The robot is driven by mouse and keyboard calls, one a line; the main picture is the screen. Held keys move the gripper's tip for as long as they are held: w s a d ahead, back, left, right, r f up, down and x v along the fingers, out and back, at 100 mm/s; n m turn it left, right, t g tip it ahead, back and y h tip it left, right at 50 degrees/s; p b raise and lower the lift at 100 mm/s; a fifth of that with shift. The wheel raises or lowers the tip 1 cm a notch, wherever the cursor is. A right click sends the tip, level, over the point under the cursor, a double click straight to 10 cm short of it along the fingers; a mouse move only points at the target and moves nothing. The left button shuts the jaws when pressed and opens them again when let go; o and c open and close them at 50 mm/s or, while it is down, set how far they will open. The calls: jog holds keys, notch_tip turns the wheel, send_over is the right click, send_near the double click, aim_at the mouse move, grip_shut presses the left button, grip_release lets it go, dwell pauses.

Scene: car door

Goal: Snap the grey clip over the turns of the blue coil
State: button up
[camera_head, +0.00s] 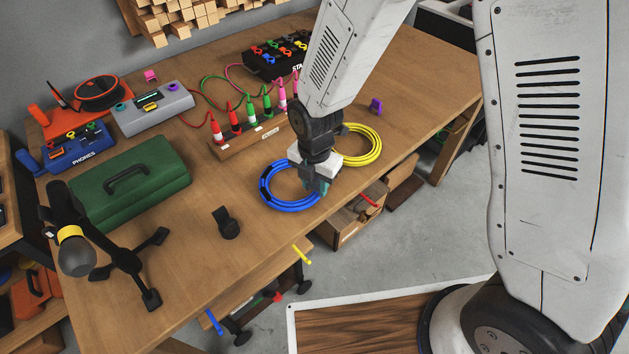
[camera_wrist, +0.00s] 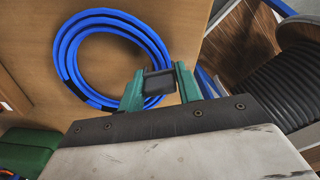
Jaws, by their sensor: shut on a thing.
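The blue coil (camera_head: 278,204) lies flat on the wooden workbench near its front edge. It also shows in the wrist view (camera_wrist: 66,45), with dark bands on its left and lower left. My gripper (camera_head: 319,187) is over the coil's right side. In the wrist view, its green fingers (camera_wrist: 158,88) are shut on the dark grey clip (camera_wrist: 158,82), at the coil's lower-right turns. The clip and fingers hide part of those turns. I cannot tell whether the clip touches the turns or sits around them. In the head view my gripper hides the clip.
A yellow coil (camera_head: 372,148) lies right of the blue one. A wooden block with coloured plugs (camera_head: 250,138) stands behind. A small black object (camera_head: 227,222), a green toolbox (camera_head: 130,180) and a black stand (camera_head: 120,258) are at left. Bench between is clear.

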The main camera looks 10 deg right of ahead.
jog(key=shift+f, duration=0.95)
jog(key=o, duration=1)
notch_tip(320, 180, up, 8)
jog(key=shift+f, duration=0.1)
